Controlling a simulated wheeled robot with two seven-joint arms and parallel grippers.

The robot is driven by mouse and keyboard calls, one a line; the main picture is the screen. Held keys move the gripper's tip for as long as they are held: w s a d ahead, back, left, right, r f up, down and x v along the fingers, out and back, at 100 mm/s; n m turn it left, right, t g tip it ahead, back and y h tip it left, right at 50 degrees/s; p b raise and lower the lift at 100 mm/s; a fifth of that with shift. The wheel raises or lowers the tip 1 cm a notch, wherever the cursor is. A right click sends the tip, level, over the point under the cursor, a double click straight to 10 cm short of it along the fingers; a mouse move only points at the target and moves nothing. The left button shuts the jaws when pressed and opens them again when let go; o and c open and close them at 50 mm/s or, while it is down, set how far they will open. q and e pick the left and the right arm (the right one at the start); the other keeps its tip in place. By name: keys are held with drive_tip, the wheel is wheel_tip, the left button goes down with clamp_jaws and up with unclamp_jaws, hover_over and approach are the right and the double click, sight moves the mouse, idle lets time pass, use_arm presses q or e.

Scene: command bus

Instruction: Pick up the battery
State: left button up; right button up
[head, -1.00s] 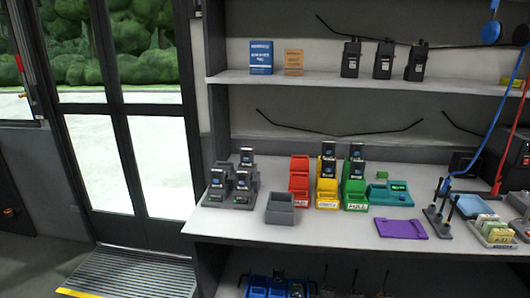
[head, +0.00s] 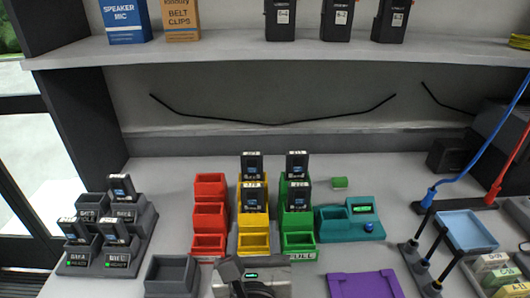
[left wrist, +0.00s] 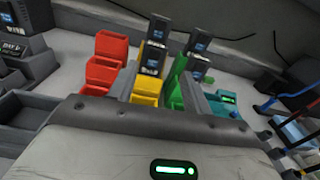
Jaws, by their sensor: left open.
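Several dark batteries with blue labels are in view. Two stand in the yellow rack (head: 253,238), a front battery (head: 252,196) and a back one (head: 252,165). Two more stand in the green rack (head: 298,240), a front battery (head: 297,194) and a back one (head: 297,163). Others sit in the grey charger (head: 140,240) at the left. My left gripper (head: 252,264) is open and empty, low in front of the yellow rack. In the left wrist view its fingers (left wrist: 160,86) point at the yellow and green racks, partly hiding them. My right gripper is not in view.
The red rack (head: 208,215) is empty. An empty grey bin (head: 171,272) stands front left. A teal tester (head: 350,220), a purple mat (head: 364,285) and antennas (head: 415,255) lie to the right. A shelf (head: 280,50) with radios overhangs the counter.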

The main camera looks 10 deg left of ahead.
use_arm(q)
approach(252, 167)
drive_tip(key=shift+w+f+p, duration=0.2)
drive_tip(key=shift+w+p, duration=0.25)
drive_tip(key=shift+w, duration=0.35)
drive_tip(key=x, duration=0.5)
drive_tip(key=shift+w+a+r+p, duration=0.1)
drive_tip(key=shift+w+a+p, duration=0.1)
drive_tip(key=shift+a+p, duration=0.15)
drive_tip(key=shift+w, duration=0.35)
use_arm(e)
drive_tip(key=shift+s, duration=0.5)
use_arm(q)
drive_tip(key=shift+c, duration=0.3)
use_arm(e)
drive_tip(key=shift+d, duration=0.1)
use_arm(q)
clamp_jaws()
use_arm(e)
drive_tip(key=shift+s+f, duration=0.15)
